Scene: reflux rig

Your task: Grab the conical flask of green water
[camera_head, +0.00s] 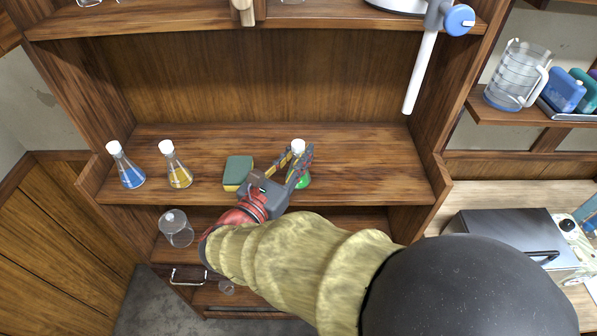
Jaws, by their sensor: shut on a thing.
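The conical flask of green water (304,182) stands on the middle wooden shelf, right of centre, with a white stopper on top. My gripper (298,160) reaches it from the front left and is shut on it, with fingers around its upper part. The fingers hide part of the flask's neck and body. The flask appears upright; I cannot tell whether its base touches the shelf.
A green and yellow sponge (238,172) lies just left of my gripper. Conical flasks of yellow liquid (179,177) and blue liquid (131,177) stand farther left. The shelf (365,165) is clear to the right. A white rod (421,75) hangs down from above. A clear beaker (177,230) stands below.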

